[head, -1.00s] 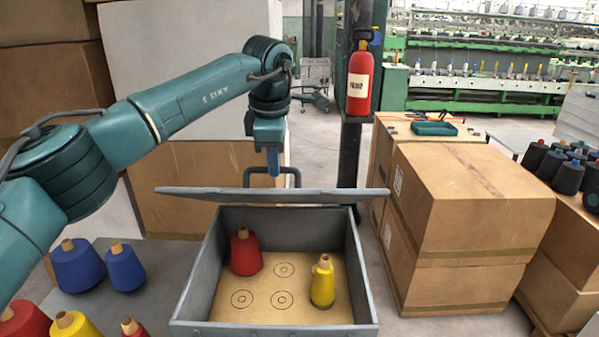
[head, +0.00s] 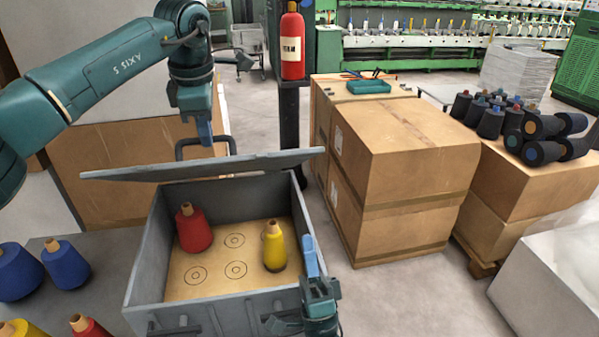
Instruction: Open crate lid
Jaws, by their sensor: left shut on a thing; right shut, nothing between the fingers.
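The grey crate (head: 140,262) is open at the top, its lid (head: 250,166) raised at the back and seen nearly edge-on. A dark handle (head: 233,143) stands up behind the lid. My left gripper (head: 205,136) points down and is shut on this handle; the exact contact is small. Inside the crate, a red cone (head: 194,230) and a yellow cone (head: 274,246) stand upright on a tan floor with ring marks. My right gripper (head: 311,258) is shut and empty at the crate's front right corner, its fingers pointing up.
Blue cones (head: 66,263) and other cones stand on the grey surface left of the crate. Large cardboard boxes (head: 400,150) stand to the right, with a fire extinguisher (head: 292,45) on a post behind.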

